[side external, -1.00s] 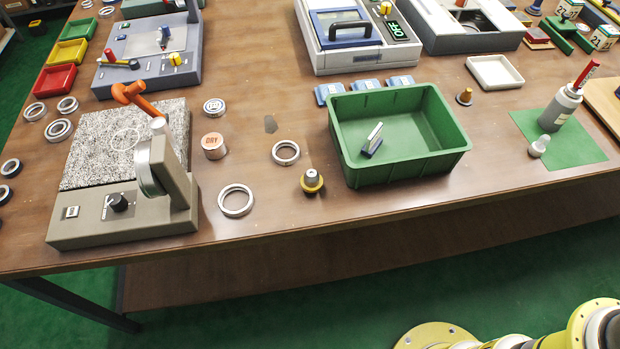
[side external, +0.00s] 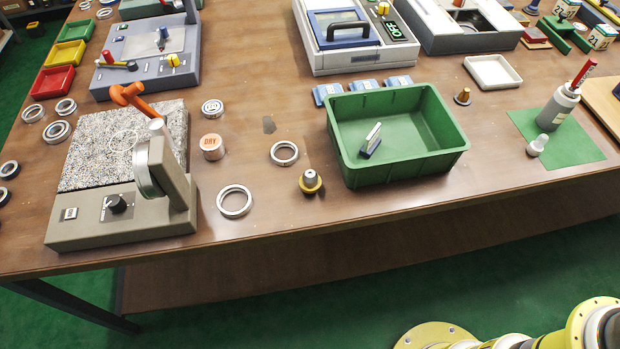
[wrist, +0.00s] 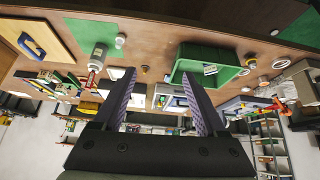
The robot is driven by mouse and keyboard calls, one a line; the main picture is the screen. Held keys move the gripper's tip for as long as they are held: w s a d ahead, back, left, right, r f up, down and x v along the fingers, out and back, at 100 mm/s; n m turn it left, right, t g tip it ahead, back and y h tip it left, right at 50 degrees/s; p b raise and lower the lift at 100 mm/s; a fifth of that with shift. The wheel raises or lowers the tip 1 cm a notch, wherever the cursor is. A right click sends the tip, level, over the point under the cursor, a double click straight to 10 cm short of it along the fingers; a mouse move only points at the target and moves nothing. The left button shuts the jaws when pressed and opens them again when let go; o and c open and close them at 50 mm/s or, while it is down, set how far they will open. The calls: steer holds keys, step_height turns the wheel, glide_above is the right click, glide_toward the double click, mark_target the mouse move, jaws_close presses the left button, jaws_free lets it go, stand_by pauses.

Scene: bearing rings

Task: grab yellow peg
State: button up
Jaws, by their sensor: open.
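A peg with a yellow collar and a grey top (side external: 310,181) stands upright on the brown table near its front edge, left of the green bin. In the wrist view, a small blurred shape (wrist: 250,62) beside the green bin seems to be this peg. My gripper (wrist: 157,76) shows in the wrist view with its two fingers wide apart and nothing between them. It is well away from the table and the peg. My gripper is out of the side view.
A green bin (side external: 360,178) holds a small blue-and-white item. Metal rings (side external: 235,201) lie left of the peg, near a grey stone-topped fixture (side external: 120,220). A bottle (side external: 556,108) stands on a green mat at right.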

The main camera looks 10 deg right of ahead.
steer(key=w+a+r+n+y, duration=0.1)
steer(key=w+a+r, duration=0.2)
steer(key=w, duration=0.4)
steer(key=w+a+r+n, duration=0.2)
steer(key=w+r, duration=0.1)
steer(key=w, duration=0.3)
steer(key=w+a+f+n+y, duration=0.1)
steer(key=w+a+f+n, duration=0.1)
steer(key=w+a, duration=0.75)
steer(key=n+g, duration=0.5)
glide_above(313, 175)
steer(key=s+d, duration=0.2)
steer(key=d, duration=0.1)
steer(key=s+d+f+x, duration=0.1)
steer(key=d+x, duration=0.1)
steer(key=x, duration=0.8)
steer(key=s+d+x, duration=0.2)
steer(key=x, duration=1.5)
steer(key=shift+w+a+f, duration=0.25)
steer(key=shift+w+a, duration=0.1)
steer(key=shift+w, duration=0.05)
steer(key=shift+a+x, duration=0.15)
steer(key=shift+x, duration=1.15)
steer(key=shift+a+x, duration=0.2)
steer(key=shift+x, duration=1.1)
steer(key=shift+w+r, duration=0.1)
